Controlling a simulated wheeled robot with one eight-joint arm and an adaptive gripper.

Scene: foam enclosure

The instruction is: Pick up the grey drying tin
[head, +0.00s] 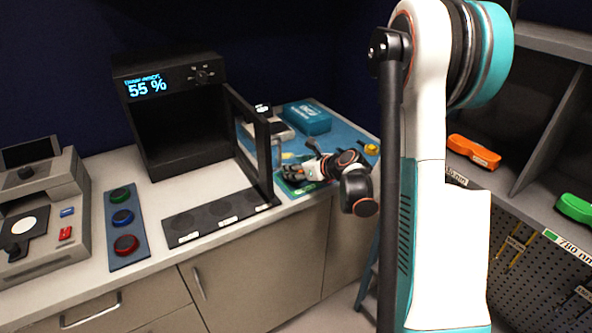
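I cannot make out the grey drying tin for certain. My gripper (290,172) is small in the head view, low over the right part of the counter, beside the open door of a black cabinet. It points left, above or at a green item (296,188) on a blue mat (352,140). Its fingertips are too small and crowded to show whether they are open or hold anything. My arm hides part of the mat's right side.
The black cabinet (150,118) reads 55 %; its door (250,145) stands open towards my gripper. A black strip (222,213) with round spots lies in front. A teal box (306,118) is behind my gripper. A panel with coloured round pieces (124,228) lies left. Shelves stand right.

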